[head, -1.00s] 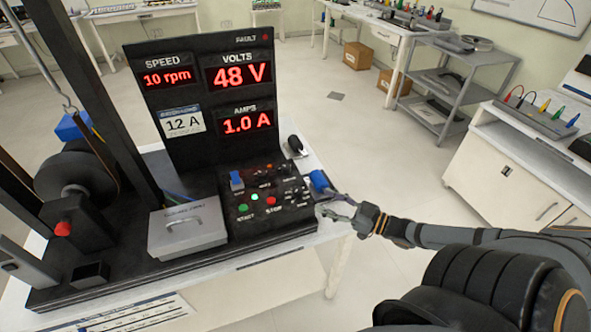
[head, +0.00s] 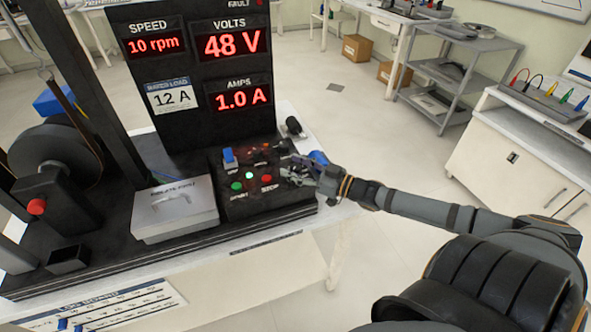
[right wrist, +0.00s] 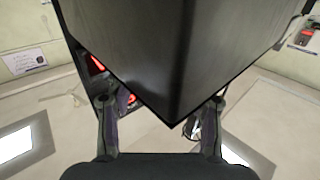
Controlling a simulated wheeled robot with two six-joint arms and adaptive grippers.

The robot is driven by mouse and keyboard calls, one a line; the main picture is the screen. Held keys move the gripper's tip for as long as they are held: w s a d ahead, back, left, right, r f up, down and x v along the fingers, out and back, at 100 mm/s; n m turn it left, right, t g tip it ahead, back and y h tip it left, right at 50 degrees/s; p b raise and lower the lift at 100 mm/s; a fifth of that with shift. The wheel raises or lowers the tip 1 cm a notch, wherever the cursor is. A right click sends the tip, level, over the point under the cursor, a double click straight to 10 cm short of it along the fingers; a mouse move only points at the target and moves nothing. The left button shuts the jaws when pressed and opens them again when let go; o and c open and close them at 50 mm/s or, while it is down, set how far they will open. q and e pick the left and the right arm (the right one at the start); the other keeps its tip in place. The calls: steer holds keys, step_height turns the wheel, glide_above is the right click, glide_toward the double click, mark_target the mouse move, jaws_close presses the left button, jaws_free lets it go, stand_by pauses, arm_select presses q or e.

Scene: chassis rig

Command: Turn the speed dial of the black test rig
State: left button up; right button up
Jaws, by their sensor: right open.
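The black test rig (head: 285,195) stands on the white bench. Its display panel reads 10 rpm (head: 153,46), 48 V and 1.0 A. The control box on the rig carries a blue switch (head: 230,157), a green start button (head: 237,186) and a red stop button (head: 267,179). My right gripper (head: 287,168) is open at the right side of this box, its fingers over the box's top. I cannot make out the speed dial; the gripper covers that part. In the right wrist view, a dark box corner (right wrist: 180,60) fills the space beyond the open fingers (right wrist: 158,125). My left gripper is not in view.
A grey lidded box (head: 172,210) stands left of the controls. A blue object (head: 318,157) lies just behind my right gripper, and a black object (head: 293,126) lies on the bench. A motor wheel (head: 50,160) and post stand at left.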

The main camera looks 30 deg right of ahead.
steer(key=c, duration=1.1)
steer(key=shift+f+y+b, duration=0.2)
steer(key=shift+y+b, duration=0.1)
steer(key=shift+b, duration=0.2)
jaws_close()
steer(key=shift+r+n+g+y+b, duration=0.1)
steer(key=shift+n+g+y+b, duration=0.2)
steer(key=shift+n, duration=0.2)
steer(key=o, duration=1.1)
jaws_free()
steer(key=shift+r, duration=0.1)
